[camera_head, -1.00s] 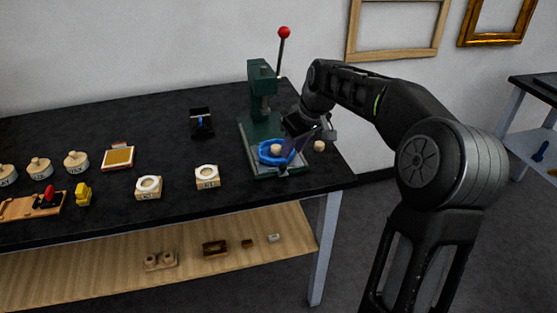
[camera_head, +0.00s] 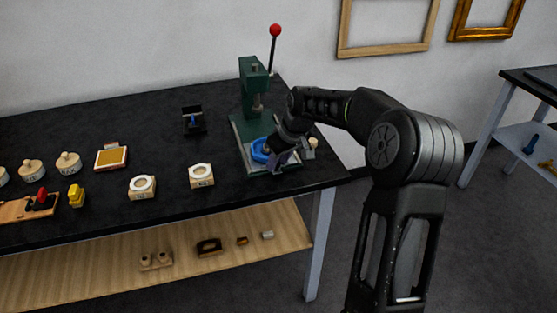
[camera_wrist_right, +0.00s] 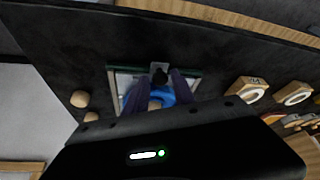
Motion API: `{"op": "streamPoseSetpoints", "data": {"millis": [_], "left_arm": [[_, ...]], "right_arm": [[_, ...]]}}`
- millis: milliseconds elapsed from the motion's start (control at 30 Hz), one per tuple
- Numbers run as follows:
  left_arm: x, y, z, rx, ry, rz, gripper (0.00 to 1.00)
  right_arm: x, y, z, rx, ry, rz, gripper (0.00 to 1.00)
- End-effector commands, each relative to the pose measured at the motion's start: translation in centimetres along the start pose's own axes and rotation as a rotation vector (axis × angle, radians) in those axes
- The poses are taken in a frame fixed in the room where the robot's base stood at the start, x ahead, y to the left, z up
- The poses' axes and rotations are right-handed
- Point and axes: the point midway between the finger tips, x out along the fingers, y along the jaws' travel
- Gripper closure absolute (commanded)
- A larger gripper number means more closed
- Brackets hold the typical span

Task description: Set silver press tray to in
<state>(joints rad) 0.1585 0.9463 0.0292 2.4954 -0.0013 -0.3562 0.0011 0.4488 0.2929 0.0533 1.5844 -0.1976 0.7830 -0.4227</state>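The green press (camera_head: 252,95) stands at the right end of the black table, with a red-knobbed lever (camera_head: 275,31) raised. The silver press tray (camera_wrist_right: 123,80) shows in the wrist view as a pale plate on the press base, carrying a blue ring (camera_head: 259,150) with a round wooden piece in it. A small dark knob (camera_wrist_right: 159,74) is at the tray's edge. My right gripper (camera_wrist_right: 157,80) is open, its two fingers on either side of the knob; contact is unclear. In the head view my right gripper (camera_head: 283,157) hides much of the tray. My left gripper is out of view.
Two white-ringed blocks (camera_head: 202,176) (camera_head: 142,187) stand left of the press. A dark stand (camera_head: 193,121) is behind them. Wooden balls (camera_wrist_right: 80,99) lie beside the press. Stamps and a yellow pad (camera_head: 111,157) are further left. A wooden shelf (camera_head: 200,260) runs below.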

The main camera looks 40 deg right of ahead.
Motion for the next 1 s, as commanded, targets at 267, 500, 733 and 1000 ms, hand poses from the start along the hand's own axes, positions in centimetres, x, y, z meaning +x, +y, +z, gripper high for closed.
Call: {"op": "streamPoseSetpoints", "data": {"millis": [267, 500, 733, 1000], "left_arm": [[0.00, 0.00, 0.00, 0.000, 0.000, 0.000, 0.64], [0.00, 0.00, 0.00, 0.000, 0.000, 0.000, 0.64], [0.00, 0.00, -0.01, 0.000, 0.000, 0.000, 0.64], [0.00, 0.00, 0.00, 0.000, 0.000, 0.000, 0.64]], "right_arm": [[-0.03, 0.00, 0.01, 0.000, 0.000, 0.000, 0.88], [-0.04, 0.00, 0.01, 0.000, 0.000, 0.000, 1.00], [-0.05, 0.00, 0.00, 0.000, 0.000, 0.000, 1.00], [-0.06, 0.00, 0.00, 0.000, 0.000, 0.000, 1.00]]}}
